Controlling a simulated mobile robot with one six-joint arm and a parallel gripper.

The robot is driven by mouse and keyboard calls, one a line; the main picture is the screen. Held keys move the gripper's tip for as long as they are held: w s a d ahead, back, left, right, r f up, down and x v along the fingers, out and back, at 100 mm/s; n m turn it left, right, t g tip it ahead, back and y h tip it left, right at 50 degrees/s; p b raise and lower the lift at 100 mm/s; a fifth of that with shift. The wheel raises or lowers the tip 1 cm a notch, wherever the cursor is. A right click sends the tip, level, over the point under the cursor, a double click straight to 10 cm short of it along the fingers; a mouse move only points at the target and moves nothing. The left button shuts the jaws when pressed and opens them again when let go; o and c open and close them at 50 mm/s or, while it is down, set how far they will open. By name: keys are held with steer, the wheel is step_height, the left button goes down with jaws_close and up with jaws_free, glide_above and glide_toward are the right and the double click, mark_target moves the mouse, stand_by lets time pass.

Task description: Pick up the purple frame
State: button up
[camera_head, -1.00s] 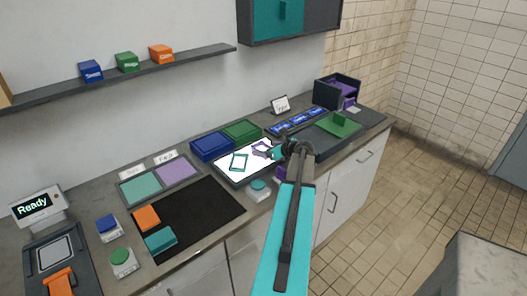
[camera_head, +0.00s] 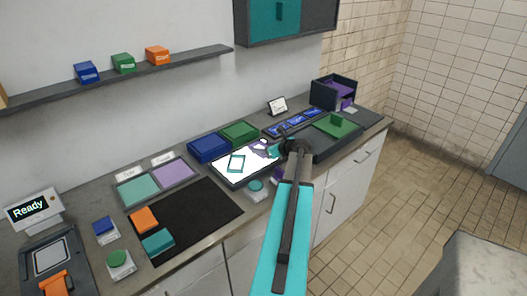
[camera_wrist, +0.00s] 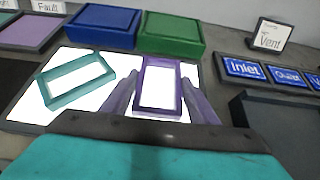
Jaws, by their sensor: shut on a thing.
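The purple frame (camera_wrist: 179,82) is a hollow rectangle over the lit white panel (camera_wrist: 104,64) in the wrist view. My gripper (camera_wrist: 160,84) is shut on it, with one finger along each long side. I cannot tell whether the frame touches the panel or is just above it. In the head view the purple frame (camera_head: 258,149) is small, at the panel's right part, partly hidden by my gripper (camera_head: 270,151). A teal frame (camera_wrist: 76,80) lies tilted on the panel to the left, apart from the purple one.
Blue (camera_wrist: 102,26) and green (camera_wrist: 171,33) boxes stand behind the panel. A dark tray with a green part (camera_head: 338,124) lies to the right, with blue labels such as Inlet (camera_wrist: 244,68) behind it. A black mat (camera_head: 205,212) lies left.

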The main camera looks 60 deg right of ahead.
steer(key=shift+r+b, duration=0.3)
steer(key=shift+r, duration=0.35)
steer(key=s+d+r+b, duration=0.1)
steer(key=s+d+b, duration=0.1)
steer(key=s, duration=0.5)
steer(key=s+d+r+b, duration=0.1)
steer(key=s+d+b, duration=0.1)
steer(key=s+d, duration=0.3)
steer(key=shift+s+d+r, duration=0.3)
steer(key=shift+s+r, duration=0.05)
steer(key=shift+s, duration=0.7)
